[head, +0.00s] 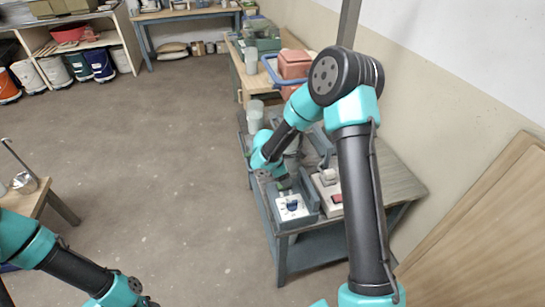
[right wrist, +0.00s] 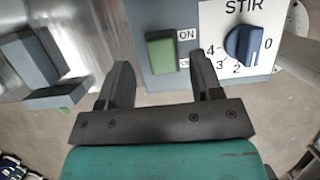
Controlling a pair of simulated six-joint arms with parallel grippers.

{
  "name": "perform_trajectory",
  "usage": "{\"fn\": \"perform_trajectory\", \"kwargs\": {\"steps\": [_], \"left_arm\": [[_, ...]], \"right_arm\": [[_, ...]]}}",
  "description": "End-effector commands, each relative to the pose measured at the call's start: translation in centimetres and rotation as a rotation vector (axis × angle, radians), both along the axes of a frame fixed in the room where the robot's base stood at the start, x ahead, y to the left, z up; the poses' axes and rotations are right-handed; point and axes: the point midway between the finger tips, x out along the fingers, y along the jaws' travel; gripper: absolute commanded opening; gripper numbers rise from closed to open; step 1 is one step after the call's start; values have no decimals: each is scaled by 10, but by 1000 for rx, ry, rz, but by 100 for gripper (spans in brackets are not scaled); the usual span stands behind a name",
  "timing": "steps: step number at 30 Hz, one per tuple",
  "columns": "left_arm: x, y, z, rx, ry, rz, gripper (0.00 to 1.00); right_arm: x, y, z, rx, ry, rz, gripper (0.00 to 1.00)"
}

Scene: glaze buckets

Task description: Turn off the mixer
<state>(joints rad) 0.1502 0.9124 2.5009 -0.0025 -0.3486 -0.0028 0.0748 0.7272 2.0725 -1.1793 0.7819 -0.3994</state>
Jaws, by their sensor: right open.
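The mixer (head: 308,203) stands at the front of a grey table, with a white dial panel and a blue knob (head: 292,205) facing up. In the right wrist view, the blue knob (right wrist: 243,45) sits under the word STIR, on a scale from 0 at the right to 4 at the left. I cannot tell exactly which mark it points to. A green switch (right wrist: 162,52) marked ON is left of the dial. My right gripper (right wrist: 161,82) is open and empty, its fingers near the switch's lower end. My left gripper is out of view.
A white box with a red switch (head: 336,198) stands right of the mixer on the table (head: 400,184). A translucent beaker (head: 255,112) stands farther back. A wall and a wooden board (head: 490,230) are at the right. Open floor lies to the left.

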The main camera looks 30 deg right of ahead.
Motion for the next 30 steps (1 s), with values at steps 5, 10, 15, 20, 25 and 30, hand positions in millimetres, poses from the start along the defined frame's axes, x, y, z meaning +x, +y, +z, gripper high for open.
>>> {"fn": "perform_trajectory", "kwargs": {"steps": [5,10,15,20,25,30], "left_arm": [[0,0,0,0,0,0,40],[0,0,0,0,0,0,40],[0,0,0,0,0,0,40],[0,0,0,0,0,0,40],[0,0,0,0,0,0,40],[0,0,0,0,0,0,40]], "right_arm": [[3,13,34,-1,-4,1,60],[5,24,65,-1,-4,0,60],[7,36,95,0,-3,0,60],[8,44,117,0,-2,0,60],[9,48,127,0,0,0,60],[8,48,128,0,1,0,60]]}}
